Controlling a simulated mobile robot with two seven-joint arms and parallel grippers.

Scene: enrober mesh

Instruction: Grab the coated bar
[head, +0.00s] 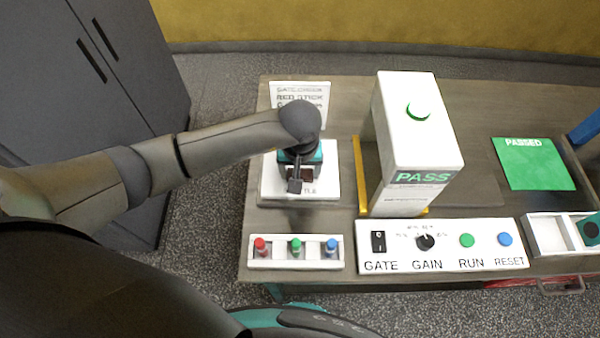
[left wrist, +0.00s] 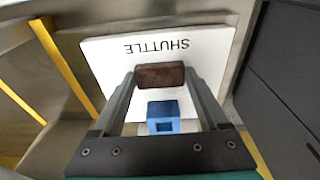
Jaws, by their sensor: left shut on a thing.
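The coated bar (left wrist: 160,75) is a dark red-brown block over the white shuttle plate (left wrist: 108,62), whose SHUTTLE lettering is upside down in the left wrist view. My left gripper (left wrist: 160,78) is shut on the bar, with one finger at each end. In the head view my left gripper (head: 300,182) is over the shuttle plate (head: 270,187), and a little of the bar (head: 308,175) shows beside it. I cannot tell whether the bar still touches the plate. My right gripper is not in view.
A blue block (left wrist: 163,117) shows between my fingers. A white PASS housing (head: 420,135) stands right of the shuttle, by yellow rails. In front are a control panel (head: 440,255) and a rack with red, green and blue sticks (head: 295,263). A green PASSED mat (head: 533,165) lies clear at right.

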